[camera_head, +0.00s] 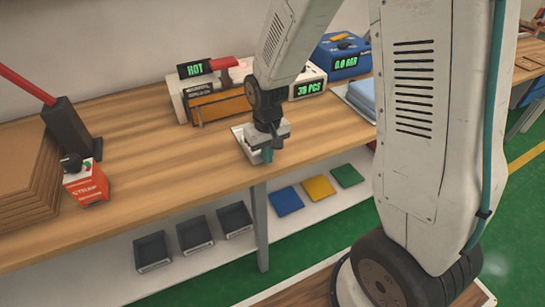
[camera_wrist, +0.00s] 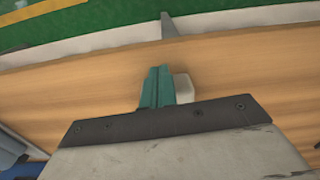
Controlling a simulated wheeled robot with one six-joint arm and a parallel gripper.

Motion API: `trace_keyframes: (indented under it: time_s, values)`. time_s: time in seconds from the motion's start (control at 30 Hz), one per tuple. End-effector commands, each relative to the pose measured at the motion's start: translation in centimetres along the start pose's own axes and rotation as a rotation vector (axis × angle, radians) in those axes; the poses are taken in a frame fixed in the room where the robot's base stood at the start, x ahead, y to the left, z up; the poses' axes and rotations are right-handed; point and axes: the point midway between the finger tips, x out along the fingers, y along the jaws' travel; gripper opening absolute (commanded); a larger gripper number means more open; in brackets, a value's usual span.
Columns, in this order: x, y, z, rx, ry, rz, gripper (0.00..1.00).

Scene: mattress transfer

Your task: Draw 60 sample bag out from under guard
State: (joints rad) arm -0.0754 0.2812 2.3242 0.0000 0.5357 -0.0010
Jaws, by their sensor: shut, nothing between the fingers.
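My gripper (camera_head: 267,156) is above the front part of the wooden bench, its teal fingers pointing down. In the wrist view the fingers (camera_wrist: 157,88) are together with nothing between them. A long orange bar (camera_head: 222,104), perhaps the guard, runs along the front of a white machine (camera_head: 180,95) with a "HOT" display and a red handle. I cannot make out a sample bag for certain. A pale flat piece (camera_head: 238,131) shows on the bench beside and partly behind my gripper. A small whitish block (camera_wrist: 184,88) shows beside the fingers in the wrist view; I cannot tell what it is.
A "39 PCS" display unit (camera_head: 309,85) and a blue "0.0 BAR" box (camera_head: 340,57) stand at the back. Cardboard sheets (camera_head: 25,170) and a red-orange strap box (camera_head: 86,184) are at left. Grey bins (camera_head: 195,235) sit on the lower shelf.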

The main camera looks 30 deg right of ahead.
Motion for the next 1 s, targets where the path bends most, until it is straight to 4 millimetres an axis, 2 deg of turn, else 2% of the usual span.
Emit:
trace_keyframes:
  time_s: [0.37, 0.6, 1.0]
  values:
    - [0.0, 0.0, -0.3, 0.0, -0.001, 0.0, 0.0]
    - [0.0, 0.0, -2.4, 0.0, 0.0, 0.0, 0.0]
    - [0.0, 0.0, -1.8, -0.001, -0.001, 0.0, 0.0]
